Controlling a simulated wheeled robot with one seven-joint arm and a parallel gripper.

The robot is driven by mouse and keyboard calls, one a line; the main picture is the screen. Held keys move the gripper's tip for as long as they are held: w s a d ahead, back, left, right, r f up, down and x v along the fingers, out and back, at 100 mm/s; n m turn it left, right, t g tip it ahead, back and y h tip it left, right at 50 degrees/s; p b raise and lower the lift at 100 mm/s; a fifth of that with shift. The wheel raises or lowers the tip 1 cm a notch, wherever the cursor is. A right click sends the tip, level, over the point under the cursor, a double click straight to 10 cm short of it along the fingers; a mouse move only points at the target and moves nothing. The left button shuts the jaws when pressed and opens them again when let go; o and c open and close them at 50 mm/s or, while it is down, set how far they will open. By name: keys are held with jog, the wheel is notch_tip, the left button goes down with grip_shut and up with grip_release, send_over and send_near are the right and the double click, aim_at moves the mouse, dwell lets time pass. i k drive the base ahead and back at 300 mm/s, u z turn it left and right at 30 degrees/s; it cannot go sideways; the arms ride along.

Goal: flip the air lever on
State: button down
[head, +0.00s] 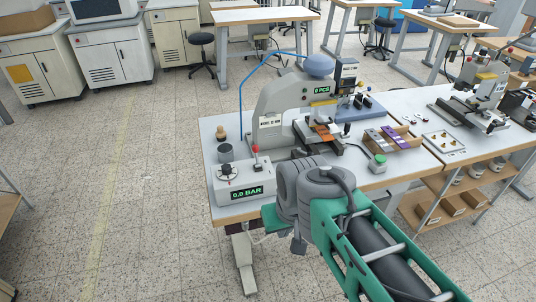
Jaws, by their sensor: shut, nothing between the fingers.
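The air lever (256,158), a thin upright stick with a red knob, stands on the rear right part of a light grey air control box (229,192). The box sits at the table's left front corner. Its green display (246,193) reads 0.0 BAR. A dark round knob is on top, left of the lever. My arm reaches in from the lower right, and its grey wrist is to the right of the box, apart from the lever. I cannot make out my gripper's fingers; the wrist and arm links hide them.
The stamping press (272,105) stands behind the box, with a blue hose rising to its left. A grey cup (225,152) stands behind the box. Open air lies left of the table (207,130).

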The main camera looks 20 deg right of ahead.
aim_at(256, 146)
jog(key=i, duration=0.45)
jog(key=k, duration=1.35)
jog(key=u, duration=0.6)
jog(key=i, duration=0.6)
jog(key=u, duration=0.7)
jog(key=i, duration=0.7)
jog(key=z, duration=0.25)
